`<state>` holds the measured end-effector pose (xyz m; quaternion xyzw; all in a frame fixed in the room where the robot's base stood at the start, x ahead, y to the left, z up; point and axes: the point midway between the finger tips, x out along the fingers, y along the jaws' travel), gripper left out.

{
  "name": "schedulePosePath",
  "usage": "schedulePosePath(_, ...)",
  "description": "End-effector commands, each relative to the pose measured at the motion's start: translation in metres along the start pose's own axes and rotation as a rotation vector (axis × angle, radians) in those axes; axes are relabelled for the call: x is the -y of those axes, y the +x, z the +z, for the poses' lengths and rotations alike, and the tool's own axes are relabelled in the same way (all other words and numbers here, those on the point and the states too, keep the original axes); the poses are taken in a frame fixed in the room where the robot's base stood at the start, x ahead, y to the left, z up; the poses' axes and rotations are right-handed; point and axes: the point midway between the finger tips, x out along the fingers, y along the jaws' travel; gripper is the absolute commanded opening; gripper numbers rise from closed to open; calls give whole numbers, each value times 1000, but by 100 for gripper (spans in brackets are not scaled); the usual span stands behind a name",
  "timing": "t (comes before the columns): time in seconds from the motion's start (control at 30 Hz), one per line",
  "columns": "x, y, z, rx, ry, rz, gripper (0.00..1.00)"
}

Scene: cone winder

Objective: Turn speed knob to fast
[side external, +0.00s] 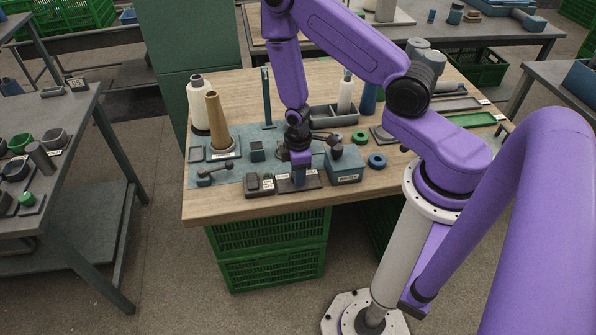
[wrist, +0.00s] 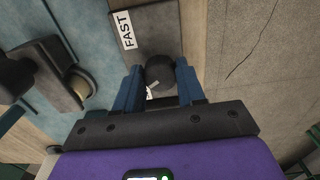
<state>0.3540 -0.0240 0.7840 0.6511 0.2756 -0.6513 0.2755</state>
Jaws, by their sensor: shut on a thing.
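The speed knob (wrist: 160,72) is a dark round knob on a dark grey plate (wrist: 156,28) in the wrist view. A white label reading FAST (wrist: 126,30) is on the plate, up and to the left of the knob. A small white mark shows beside the knob, partly hidden; I cannot tell which way the knob points. My gripper (wrist: 160,86) has its two blue fingers on either side of the knob and is shut on it. In the side view my gripper (side external: 299,174) reaches down to the labelled plate (side external: 313,181) at the table's front edge, and it hides the knob.
A small dark switch box (side external: 260,185) stands left of the plate and a blue-grey box with a lever (side external: 344,167) stands right. A tan cone (side external: 215,122) and a white cone (side external: 199,105) stand at the left. Green and blue rings (side external: 376,160) lie at the right.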

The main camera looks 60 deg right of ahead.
Motion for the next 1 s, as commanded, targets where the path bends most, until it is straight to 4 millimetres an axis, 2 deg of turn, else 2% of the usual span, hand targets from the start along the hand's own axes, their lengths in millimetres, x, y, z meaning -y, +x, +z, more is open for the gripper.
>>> schedulePosePath(1.0, 2, 0, -1, 0, 961, 0, 9)
